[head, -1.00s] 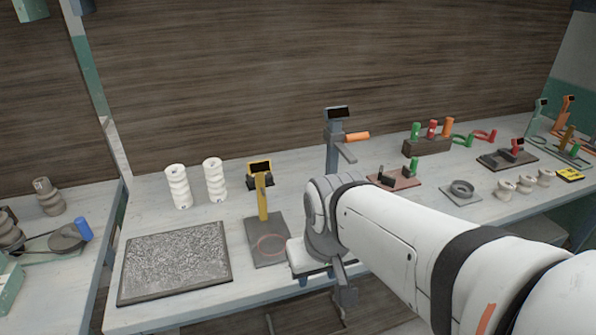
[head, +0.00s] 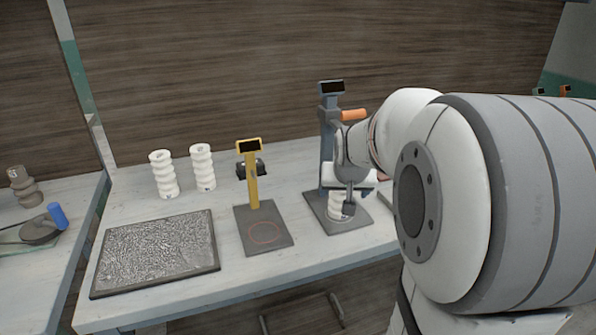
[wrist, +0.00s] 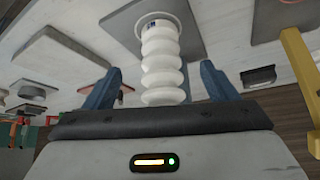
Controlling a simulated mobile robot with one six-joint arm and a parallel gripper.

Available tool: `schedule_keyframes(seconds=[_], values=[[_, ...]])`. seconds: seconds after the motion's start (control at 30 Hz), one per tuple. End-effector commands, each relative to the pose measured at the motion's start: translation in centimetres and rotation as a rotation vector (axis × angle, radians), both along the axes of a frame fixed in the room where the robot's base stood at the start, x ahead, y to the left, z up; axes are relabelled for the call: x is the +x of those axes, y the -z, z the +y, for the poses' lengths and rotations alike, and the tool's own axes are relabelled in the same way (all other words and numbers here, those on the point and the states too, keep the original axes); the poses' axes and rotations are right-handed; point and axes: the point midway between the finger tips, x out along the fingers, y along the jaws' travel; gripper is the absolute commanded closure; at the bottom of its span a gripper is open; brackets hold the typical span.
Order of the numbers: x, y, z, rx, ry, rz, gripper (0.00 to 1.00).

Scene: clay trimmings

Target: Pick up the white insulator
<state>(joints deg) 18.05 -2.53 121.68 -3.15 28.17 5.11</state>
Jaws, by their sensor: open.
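A white ribbed insulator (head: 335,208) stands on the grey base plate (head: 362,219) of a blue-grey stand (head: 327,130) with an orange handle. My gripper (head: 347,203) is at this insulator and partly covers it in the head view. In the wrist view the insulator (wrist: 161,55) lies between the two blue fingers of my gripper (wrist: 158,88). The fingers are open, with a gap showing on each side of it. Two more white insulators, one (head: 163,175) and another (head: 203,167), stand at the back left of the table.
A yellow stand (head: 254,185) on a grey plate with a red ring is just left of the gripper. A dark framed tray (head: 155,252) of grey, rough material lies at the front left. My arm hides the right side of the table in the head view.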

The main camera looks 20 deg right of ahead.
Motion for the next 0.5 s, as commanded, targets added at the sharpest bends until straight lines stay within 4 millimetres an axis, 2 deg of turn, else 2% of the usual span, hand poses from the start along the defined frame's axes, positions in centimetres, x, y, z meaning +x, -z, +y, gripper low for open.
schedule_keyframes(seconds=[0.1,0.27,0.5], values=[[1.2,0.0,-0.4,0.000,0.000,0.001,0.21],[2.0,0.0,-0.7,0.001,-0.001,0.001,0.21],[5.4,0.0,-1.9,0.001,-0.001,0.002,0.21]])
